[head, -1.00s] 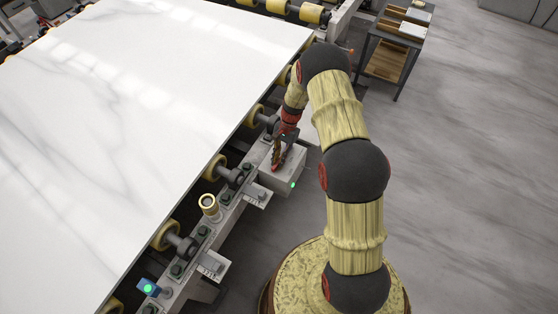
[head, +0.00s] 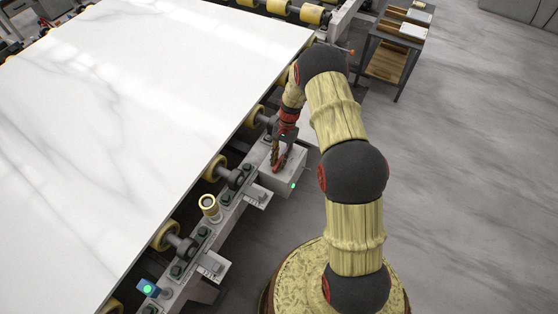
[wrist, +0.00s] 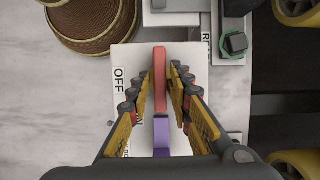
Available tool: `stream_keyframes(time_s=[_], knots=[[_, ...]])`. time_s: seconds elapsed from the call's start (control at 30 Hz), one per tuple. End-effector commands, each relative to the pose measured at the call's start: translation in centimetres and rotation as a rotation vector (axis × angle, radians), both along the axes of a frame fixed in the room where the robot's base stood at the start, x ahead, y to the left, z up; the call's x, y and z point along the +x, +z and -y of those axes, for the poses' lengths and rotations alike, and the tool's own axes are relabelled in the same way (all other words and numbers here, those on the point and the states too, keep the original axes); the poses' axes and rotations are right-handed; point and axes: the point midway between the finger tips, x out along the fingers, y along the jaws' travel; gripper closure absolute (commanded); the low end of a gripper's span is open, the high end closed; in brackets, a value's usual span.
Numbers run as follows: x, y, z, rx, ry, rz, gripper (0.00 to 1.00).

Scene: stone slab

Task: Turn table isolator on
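The isolator is a pale box (head: 283,178) on the side of the roller table, with a lit green light on its front corner. In the wrist view its white top (wrist: 125,60) carries the word OFF left of a red lever (wrist: 160,75). A purple piece (wrist: 162,133) lies in line below the lever. My gripper (wrist: 161,72) has one finger on each side of the red lever, with narrow gaps showing, so it looks open around it. In the head view my gripper (head: 277,163) is down at the box top and hides most of the lever.
A large white stone slab (head: 150,110) lies on the yellow rollers left of my arm. A brass-coloured cylinder (head: 209,207) and a blue box with a green light (head: 148,288) are on the nearer rail. A small cart (head: 392,50) stands at the back. Floor at right is clear.

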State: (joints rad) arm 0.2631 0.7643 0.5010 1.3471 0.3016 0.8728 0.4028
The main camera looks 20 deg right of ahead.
Motion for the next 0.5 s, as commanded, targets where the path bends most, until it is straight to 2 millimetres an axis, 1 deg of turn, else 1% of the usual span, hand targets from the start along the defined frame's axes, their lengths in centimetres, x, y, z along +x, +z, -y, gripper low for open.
stream_keyframes(time_s=[0.03,0.1,0.37,0.5], knots=[[-0.04,-0.06,-0.02,0.000,0.000,0.000,0.74],[-0.04,-0.06,-0.02,0.001,0.000,-0.001,0.70],[-0.01,0.00,-0.02,0.000,-0.001,0.000,0.70],[0.22,0.66,0.20,0.000,-0.001,0.000,0.70]])
